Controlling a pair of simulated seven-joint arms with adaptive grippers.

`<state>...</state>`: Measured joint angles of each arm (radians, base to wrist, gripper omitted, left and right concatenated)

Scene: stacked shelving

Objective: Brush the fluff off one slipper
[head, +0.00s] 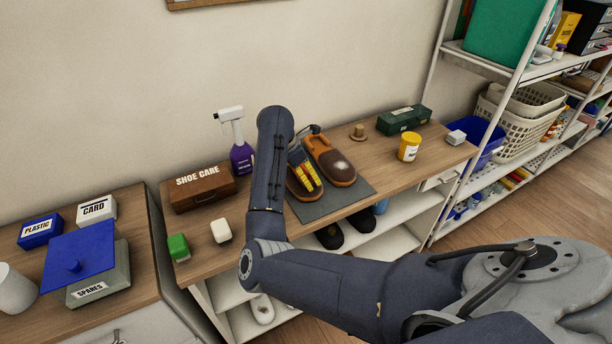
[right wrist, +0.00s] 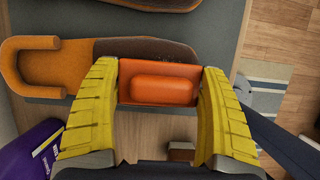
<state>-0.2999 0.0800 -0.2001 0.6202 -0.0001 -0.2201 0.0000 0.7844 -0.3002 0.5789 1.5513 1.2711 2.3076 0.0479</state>
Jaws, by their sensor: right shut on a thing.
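Two brown slippers lie side by side on a dark grey mat (head: 346,200), toes toward me. The right slipper (head: 322,148) has a pale patch of fluff (head: 341,166) on its toe. The left slipper (head: 291,187) is partly covered by my right gripper (head: 307,178); its orange heel also shows in the right wrist view (right wrist: 30,68). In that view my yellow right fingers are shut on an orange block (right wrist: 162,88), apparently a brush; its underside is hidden. It is over the left slipper; I cannot tell whether they touch. My left gripper is not seen.
A purple spray bottle (head: 241,157) and brown shoe care box (head: 203,190) stand left of the mat. A green block (head: 178,247) and white block (head: 221,231) lie near the front edge. A yellow jar (head: 409,147) and green box (head: 404,120) stand right.

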